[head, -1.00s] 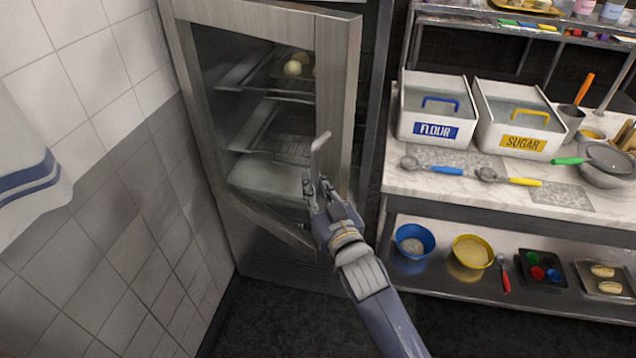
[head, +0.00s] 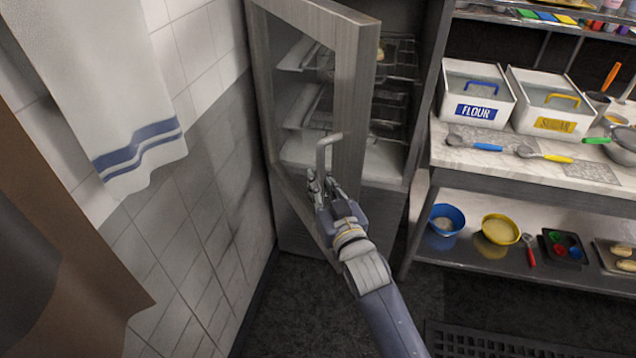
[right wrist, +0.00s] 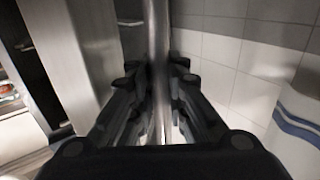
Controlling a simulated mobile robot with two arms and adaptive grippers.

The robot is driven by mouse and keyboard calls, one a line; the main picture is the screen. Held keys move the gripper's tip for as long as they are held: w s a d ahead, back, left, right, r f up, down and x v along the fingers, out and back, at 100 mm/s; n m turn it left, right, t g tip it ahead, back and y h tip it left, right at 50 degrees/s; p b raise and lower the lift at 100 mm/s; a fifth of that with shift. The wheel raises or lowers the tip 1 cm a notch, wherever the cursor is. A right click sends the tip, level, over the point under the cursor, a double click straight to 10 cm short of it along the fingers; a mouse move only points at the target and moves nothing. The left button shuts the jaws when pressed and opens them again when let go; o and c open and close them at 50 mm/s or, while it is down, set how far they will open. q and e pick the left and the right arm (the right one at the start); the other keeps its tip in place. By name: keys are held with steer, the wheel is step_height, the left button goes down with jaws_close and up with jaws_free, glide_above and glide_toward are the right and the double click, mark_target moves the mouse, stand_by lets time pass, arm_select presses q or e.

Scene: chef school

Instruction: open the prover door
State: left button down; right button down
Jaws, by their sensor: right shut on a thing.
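The prover door (head: 350,105), a grey frame with a glass pane, stands partly open, swung out to the left. Wire racks (head: 395,70) show inside the prover through the gap and the glass. My right gripper (head: 322,180) is shut on the lower part of the metal door handle (head: 329,142). In the right wrist view the handle (right wrist: 158,40) runs upright between the two fingers (right wrist: 152,85). The grip itself is partly hidden by the fingers. My left gripper is not in view.
A tiled wall (head: 215,140) with a hanging striped towel (head: 120,90) is close on the left. A counter with the flour bin (head: 477,95) and sugar bin (head: 550,103) stands right of the prover. The dark floor in front is clear except for a mat (head: 500,340).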

steer(key=shift+d+f, duration=0.1)
steer(key=shift+f, duration=0.2)
steer(key=c, duration=1.7)
jaws_free()
steer(key=shift+o, duration=0.7)
steer(key=shift+s+r, duration=0.15)
steer(key=shift+r, duration=0.1)
steer(key=v, duration=1.2)
steer(key=shift+s, duration=0.1)
steer(key=shift+c, duration=0.4)
